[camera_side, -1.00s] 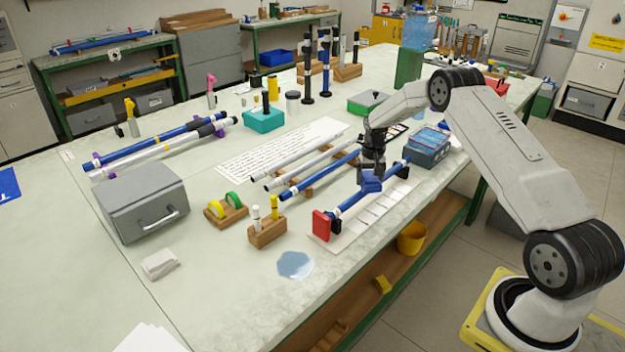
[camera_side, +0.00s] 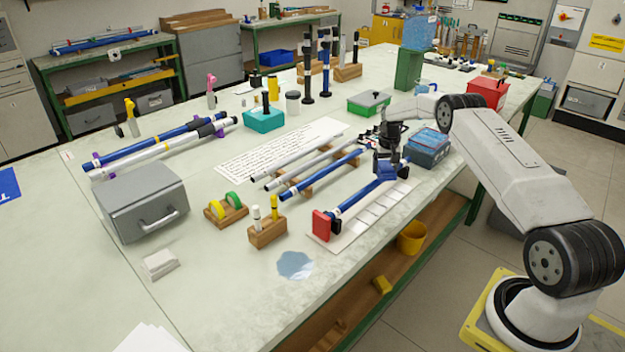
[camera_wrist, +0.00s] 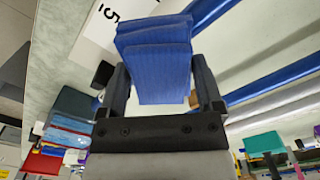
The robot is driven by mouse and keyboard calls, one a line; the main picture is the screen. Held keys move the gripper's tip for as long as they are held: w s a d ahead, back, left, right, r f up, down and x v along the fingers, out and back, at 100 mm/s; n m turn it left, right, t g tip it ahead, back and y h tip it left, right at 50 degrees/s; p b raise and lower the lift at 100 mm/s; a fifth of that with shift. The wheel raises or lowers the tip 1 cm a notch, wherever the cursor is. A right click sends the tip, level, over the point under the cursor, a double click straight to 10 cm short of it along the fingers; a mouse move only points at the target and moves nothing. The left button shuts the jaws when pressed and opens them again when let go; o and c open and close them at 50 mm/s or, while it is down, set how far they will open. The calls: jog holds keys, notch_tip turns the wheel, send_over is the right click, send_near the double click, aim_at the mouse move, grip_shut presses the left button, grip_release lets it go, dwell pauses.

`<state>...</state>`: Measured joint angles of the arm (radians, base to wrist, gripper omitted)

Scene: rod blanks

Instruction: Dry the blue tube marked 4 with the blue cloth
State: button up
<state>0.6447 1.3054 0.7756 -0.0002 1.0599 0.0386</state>
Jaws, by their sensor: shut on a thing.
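My gripper (camera_side: 386,158) is shut on the folded blue cloth (camera_side: 384,171), which fills the space between the fingers in the wrist view (camera_wrist: 155,62). The cloth is at the far part of a blue tube (camera_side: 355,198); I cannot tell whether it touches it. This tube lies slanted above a white marked board (camera_side: 372,217), its near end at a red block (camera_side: 321,224). Another blue tube (camera_side: 318,179) lies on a wooden rack beside silver tubes (camera_side: 290,170). No number 4 is readable on either tube. The cloth and gripper hide part of the tube.
A box with blue contents (camera_side: 430,146) stands just right of my gripper. A wooden block with upright pegs (camera_side: 267,231), a clear puddle (camera_side: 295,265) and a grey case (camera_side: 145,200) are nearer the front left. A "5" label (camera_wrist: 110,14) shows in the wrist view.

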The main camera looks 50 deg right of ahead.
aim_at(354, 197)
jog(key=shift+d, duration=0.9)
jog(key=shift+a, duration=8.85)
jog(key=shift+a+r, duration=0.15)
notch_tip(354, 197, up, 8)
